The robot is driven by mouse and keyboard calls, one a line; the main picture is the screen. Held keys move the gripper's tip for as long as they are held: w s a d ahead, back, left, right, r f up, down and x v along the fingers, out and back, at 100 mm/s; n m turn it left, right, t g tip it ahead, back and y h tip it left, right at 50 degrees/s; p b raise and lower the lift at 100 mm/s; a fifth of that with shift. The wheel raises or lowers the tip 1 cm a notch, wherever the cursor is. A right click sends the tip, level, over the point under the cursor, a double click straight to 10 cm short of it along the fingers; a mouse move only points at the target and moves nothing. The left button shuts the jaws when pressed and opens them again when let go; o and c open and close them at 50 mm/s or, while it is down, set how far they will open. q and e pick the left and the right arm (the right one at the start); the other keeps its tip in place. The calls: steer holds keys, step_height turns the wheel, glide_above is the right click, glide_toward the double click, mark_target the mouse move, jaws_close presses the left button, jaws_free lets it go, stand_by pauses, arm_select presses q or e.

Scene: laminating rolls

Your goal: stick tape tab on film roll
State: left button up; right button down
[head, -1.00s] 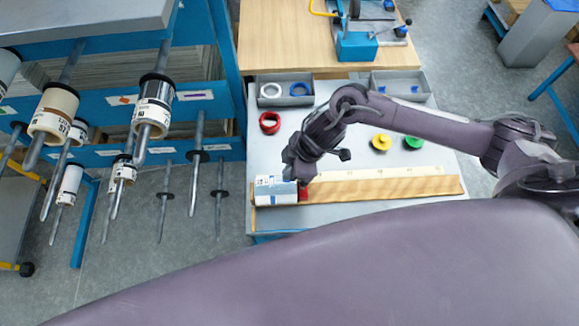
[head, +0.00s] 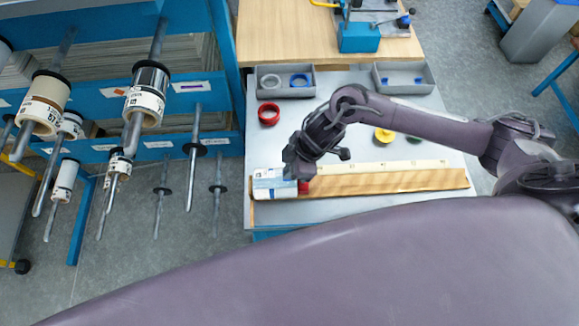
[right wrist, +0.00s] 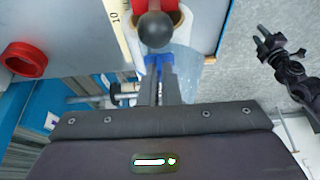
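The film roll (head: 273,186) lies on the left end of the wooden board, with a printed label. In the right wrist view, its pale, translucent side (right wrist: 195,70) is beyond my fingers. My right gripper (head: 293,172) is low at the roll's right end. In the right wrist view, its fingers (right wrist: 160,84) are close together on a small blue piece, apparently the tape tab (right wrist: 157,61). Whether the tab touches the film cannot be told. A dark ball hides part of the roll's end. My left gripper (right wrist: 262,38) shows only in the right wrist view, away from the roll; its opening is unclear.
A red stop (head: 304,187) is beside the roll's right end. A red ring (head: 268,114) and green and yellow pieces (head: 384,135) lie on the table (head: 345,85). Grey trays (head: 285,70) stand at its back. A rack with rolls on rods (head: 145,95) stands left.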

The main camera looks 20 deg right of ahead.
steer(key=shift+f, duration=0.2)
stand_by(0.5)
steer(key=c, duration=1.6)
jaws_free()
steer(key=shift+o, duration=0.2)
